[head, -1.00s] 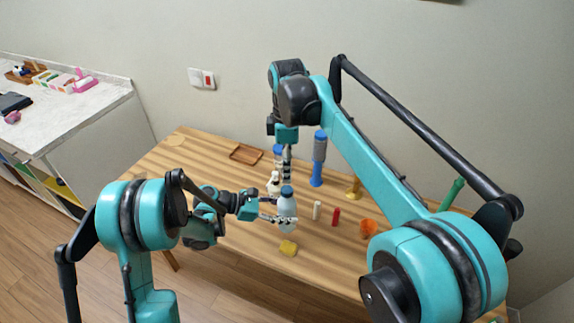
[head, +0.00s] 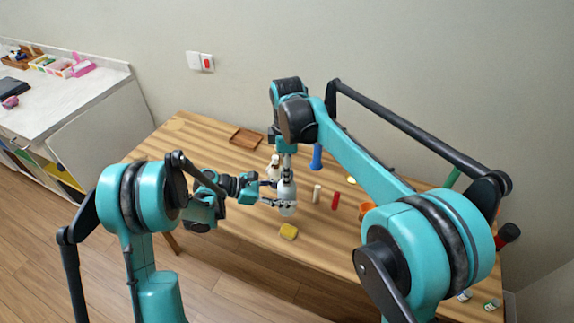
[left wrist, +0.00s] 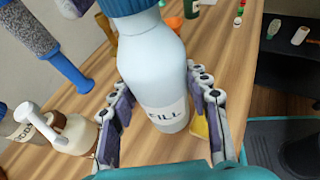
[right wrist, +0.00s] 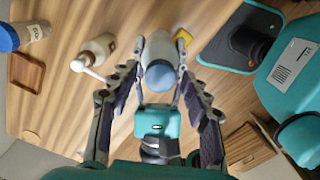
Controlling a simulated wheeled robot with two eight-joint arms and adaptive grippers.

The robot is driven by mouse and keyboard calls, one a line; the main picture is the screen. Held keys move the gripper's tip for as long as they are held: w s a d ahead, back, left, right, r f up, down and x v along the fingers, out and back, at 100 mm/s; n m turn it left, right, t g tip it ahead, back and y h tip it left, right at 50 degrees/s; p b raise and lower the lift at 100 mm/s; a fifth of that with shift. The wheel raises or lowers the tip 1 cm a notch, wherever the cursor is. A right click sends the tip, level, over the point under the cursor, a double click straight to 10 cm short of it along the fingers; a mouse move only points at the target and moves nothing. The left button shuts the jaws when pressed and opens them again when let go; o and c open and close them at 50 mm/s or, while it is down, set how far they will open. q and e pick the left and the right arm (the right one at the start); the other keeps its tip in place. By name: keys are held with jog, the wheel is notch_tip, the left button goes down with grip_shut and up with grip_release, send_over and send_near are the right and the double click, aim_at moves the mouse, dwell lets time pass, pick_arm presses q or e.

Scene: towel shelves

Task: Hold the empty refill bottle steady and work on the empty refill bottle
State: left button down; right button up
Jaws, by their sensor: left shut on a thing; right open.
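The refill bottle (head: 287,194) is pale and stands upright above or on the wooden table. In the left wrist view it (left wrist: 155,65) has a blue cap and a white label, partly readable as "FILL". My left gripper (left wrist: 160,88) is shut on its body, one finger on each side. My right gripper (right wrist: 160,52) is open and points down from above. In the right wrist view the blue cap (right wrist: 161,76) shows between its spread fingers, apart from both pads. In the head view the right gripper hides the cap.
A white pump bottle (right wrist: 103,50) and a blue-capped bottle (right wrist: 30,34) stand close by. A tall blue-and-grey object (left wrist: 50,58) stands behind. A yellow sponge (head: 288,231), cream (head: 317,194) and red (head: 335,200) pieces, and a wooden tray (head: 245,138) lie around.

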grip_shut()
